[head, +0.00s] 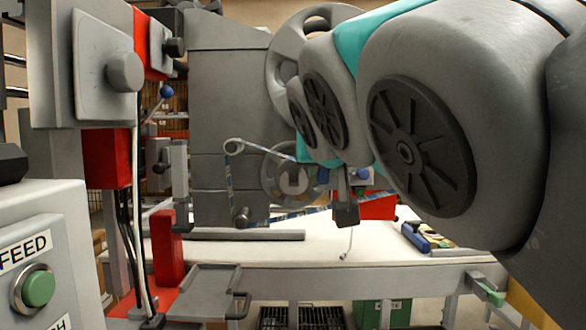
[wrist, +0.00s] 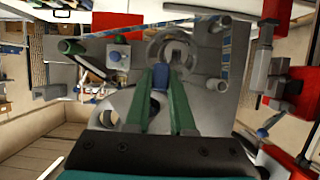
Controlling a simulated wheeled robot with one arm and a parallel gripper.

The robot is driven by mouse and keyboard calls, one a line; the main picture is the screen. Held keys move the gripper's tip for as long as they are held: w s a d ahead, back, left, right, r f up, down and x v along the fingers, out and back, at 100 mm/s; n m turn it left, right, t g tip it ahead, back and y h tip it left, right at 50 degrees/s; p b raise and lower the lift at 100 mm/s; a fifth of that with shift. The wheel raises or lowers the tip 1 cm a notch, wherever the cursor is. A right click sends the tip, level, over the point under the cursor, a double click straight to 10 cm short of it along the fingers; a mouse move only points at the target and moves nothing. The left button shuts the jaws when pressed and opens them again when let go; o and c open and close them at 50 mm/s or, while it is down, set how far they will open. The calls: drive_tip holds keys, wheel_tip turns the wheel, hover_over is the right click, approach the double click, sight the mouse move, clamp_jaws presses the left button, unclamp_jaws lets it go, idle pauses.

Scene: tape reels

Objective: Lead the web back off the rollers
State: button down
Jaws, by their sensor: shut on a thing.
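The web is a narrow strip with a blue pattern. In the head view it runs from the right along a low slant (head: 330,210), around a lower roller (head: 240,217), up to an upper roller (head: 234,147), then right towards my gripper. In the wrist view the web (wrist: 226,52) passes along the right and top. My gripper (wrist: 160,70) has green fingers shut on a small blue piece (wrist: 159,80), which looks like the web's end tab. My arm hides most of the gripper in the head view, and the join between tab and web is unclear.
A grey reel (head: 290,180) stands behind the web and a larger one (head: 300,35) above. A white table (head: 350,255) carries a blue-handled tool (head: 415,237). The FEED panel with its green button (head: 38,288) is at left. Red blocks (head: 166,248) and posts stand left of the rollers.

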drive_tip(key=w+a, duration=0.4)
drive_tip(key=w, duration=1.1)
drive_tip(key=shift+w+p, duration=0.3)
drive_tip(key=shift+p, duration=0.15)
idle(1.4)
drive_tip(key=shift+a, duration=0.1)
